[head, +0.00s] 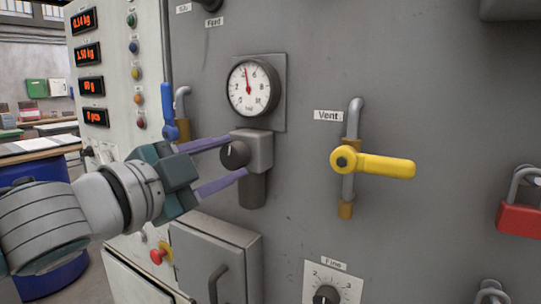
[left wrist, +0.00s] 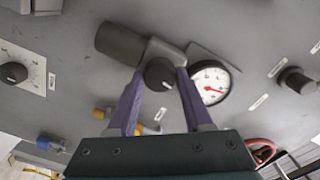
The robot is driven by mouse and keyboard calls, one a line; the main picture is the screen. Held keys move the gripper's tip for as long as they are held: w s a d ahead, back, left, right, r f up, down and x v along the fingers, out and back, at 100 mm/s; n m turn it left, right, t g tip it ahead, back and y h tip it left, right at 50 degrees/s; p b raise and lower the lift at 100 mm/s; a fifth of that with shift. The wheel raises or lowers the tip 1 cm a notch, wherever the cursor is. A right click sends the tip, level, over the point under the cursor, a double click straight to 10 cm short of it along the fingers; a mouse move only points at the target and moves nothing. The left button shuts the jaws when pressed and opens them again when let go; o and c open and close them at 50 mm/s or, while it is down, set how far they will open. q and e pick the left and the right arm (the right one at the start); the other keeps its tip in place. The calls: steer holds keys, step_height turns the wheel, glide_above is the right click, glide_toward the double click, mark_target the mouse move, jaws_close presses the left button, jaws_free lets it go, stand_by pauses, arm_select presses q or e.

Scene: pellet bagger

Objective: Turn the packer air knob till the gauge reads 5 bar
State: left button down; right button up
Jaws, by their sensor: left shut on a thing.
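The black packer air knob (head: 234,155) sits on a grey regulator block (head: 261,150) below the round white gauge (head: 247,88). The gauge's red needle points nearly straight up, slightly left; its numbers are too small to read surely. My left gripper (head: 238,157) is shut on the knob, one purple finger above it and one below. In the left wrist view the knob (left wrist: 160,74) sits between both fingertips, with the gauge (left wrist: 210,84) just right of them. My right gripper is not in view.
A yellow vent lever (head: 385,165) on a pipe stands right of the regulator. A blue-handled valve (head: 168,105) is close above my left gripper. A red padlock (head: 519,218), a fine dial (head: 326,295) and a red button (head: 157,256) are also on the machine.

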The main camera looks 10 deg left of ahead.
arm_select(q)
steer(key=shift+m, duration=0.3)
steer(key=shift+c, duration=1.5)
jaws_free()
steer(key=b+v, duration=0.1)
steer(key=v, duration=0.9)
